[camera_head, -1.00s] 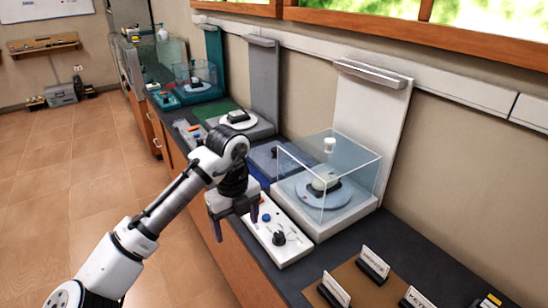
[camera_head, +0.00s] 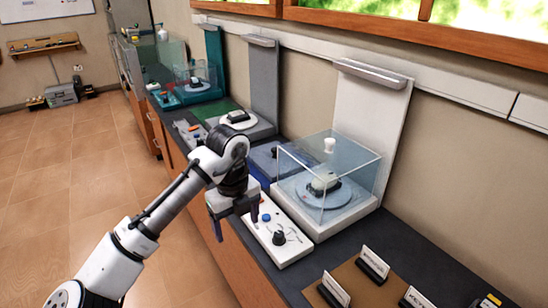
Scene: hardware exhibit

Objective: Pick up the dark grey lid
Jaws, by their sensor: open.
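My gripper (camera_head: 235,222) points down at the counter's front edge, left of the white control panel. Its two dark fingers are apart, with nothing seen between them. A dark blue-grey box with a flat top and a small dark knob (camera_head: 264,159) stands behind my gripper, partly hidden by the arm and the clear case. This top may be the dark grey lid, but I cannot tell for sure. My gripper is in front of it and apart from it.
A clear case (camera_head: 352,163) with a white knob covers a round blue-grey stand to the right. The white panel (camera_head: 262,226) bears a blue button and a black knob. Small sign cards (camera_head: 375,260) stand at the front right. Open floor lies left of the counter.

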